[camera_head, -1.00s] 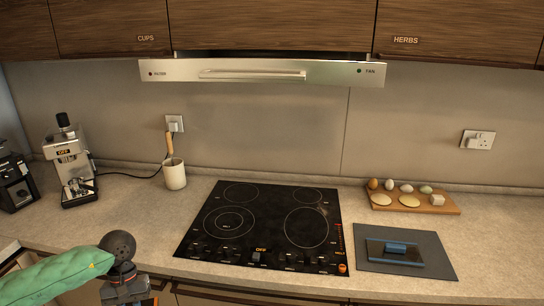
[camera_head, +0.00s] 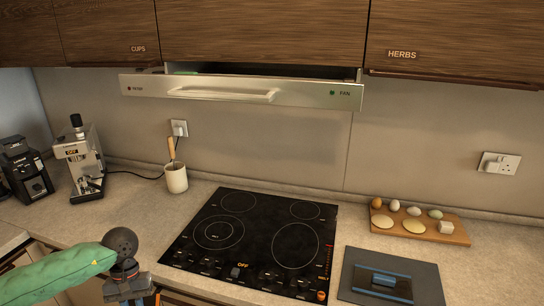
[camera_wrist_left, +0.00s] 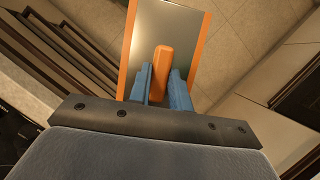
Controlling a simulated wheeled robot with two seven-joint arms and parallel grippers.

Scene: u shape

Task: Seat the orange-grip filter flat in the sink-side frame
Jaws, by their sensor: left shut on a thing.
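The orange-grip filter (camera_wrist_left: 145,38) is a silvery rectangular panel with an orange rim. Its upright orange grip (camera_wrist_left: 162,66) is between the blue fingers of my left gripper (camera_wrist_left: 161,76) in the left wrist view. The gripper is shut on that grip, with floor beyond the panel. In the head view only my left forearm and wrist show at the lower left; fingertips and filter are out of frame. My right gripper is out of view.
A blue-handled panel (camera_head: 384,280) lies on a dark mat (camera_head: 425,273) at right. The black hob (camera_head: 252,242) fills the middle counter. A board of eggs and other items (camera_head: 455,238), a utensil pot (camera_head: 176,179) and coffee machines stand around. Wall cabinets (camera_head: 265,30) hang above.

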